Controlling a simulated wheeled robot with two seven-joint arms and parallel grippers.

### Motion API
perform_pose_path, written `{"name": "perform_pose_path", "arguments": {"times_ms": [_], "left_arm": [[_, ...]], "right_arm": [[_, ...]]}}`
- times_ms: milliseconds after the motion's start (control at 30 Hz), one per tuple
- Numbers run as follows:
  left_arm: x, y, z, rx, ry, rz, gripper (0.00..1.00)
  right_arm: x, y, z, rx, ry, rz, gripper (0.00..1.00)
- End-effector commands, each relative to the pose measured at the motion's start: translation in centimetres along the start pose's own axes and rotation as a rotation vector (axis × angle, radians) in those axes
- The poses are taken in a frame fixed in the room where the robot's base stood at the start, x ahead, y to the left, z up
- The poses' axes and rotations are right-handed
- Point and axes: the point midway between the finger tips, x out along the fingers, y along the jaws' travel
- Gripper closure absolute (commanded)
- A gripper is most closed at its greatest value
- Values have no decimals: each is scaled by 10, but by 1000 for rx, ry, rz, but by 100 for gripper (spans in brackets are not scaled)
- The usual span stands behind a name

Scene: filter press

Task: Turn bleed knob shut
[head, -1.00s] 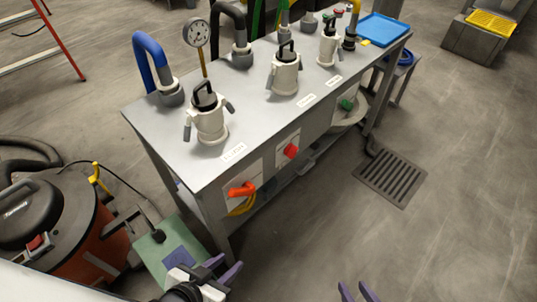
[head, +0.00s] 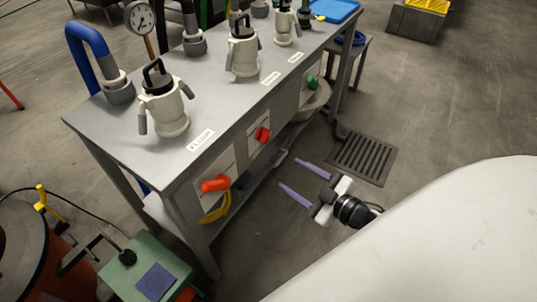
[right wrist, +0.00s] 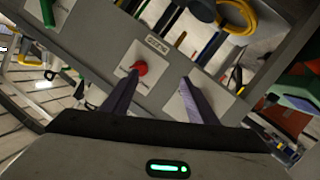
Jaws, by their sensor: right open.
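Three knobs sit on panels along the bench front: an orange-red handle (head: 215,184) nearest, a red knob (head: 262,134) in the middle, and a green knob (head: 312,83) farthest. I cannot read which one is the bleed knob. My right gripper (head: 289,174) is open and empty, its purple fingers pointing toward the bench front, apart from the knobs. In the right wrist view, a red knob (right wrist: 141,68) on a pale plate shows beyond the open fingers (right wrist: 158,80), not touching them. My left gripper is out of view.
White lidded vessels (head: 166,107) stand on the grey bench top (head: 215,105). A yellow coil (head: 216,207) hangs under the near handle. A green box (head: 135,272) stands at the lower left. A floor drain (head: 361,158) lies right of the bench; floor around it is clear.

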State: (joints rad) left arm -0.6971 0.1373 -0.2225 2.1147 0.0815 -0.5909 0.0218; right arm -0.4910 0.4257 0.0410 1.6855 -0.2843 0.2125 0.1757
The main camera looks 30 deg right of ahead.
Motion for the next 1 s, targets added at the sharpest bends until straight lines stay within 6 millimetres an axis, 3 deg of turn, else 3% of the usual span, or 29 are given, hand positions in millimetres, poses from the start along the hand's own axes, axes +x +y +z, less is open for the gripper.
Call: {"name": "perform_pose_path", "arguments": {"times_ms": [33,200,300,467,800,1000], "left_arm": [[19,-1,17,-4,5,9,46],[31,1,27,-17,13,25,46],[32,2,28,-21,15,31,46],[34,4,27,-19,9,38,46],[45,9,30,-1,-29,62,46],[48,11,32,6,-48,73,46]], "right_arm": [[13,14,19,-81,73,0,47],[23,54,17,-254,245,-41,47],[23,64,14,-303,292,-62,47],[33,66,8,-319,313,-72,47],[91,59,-10,-318,312,-70,47],[114,56,-17,-316,309,-71,47]]}}
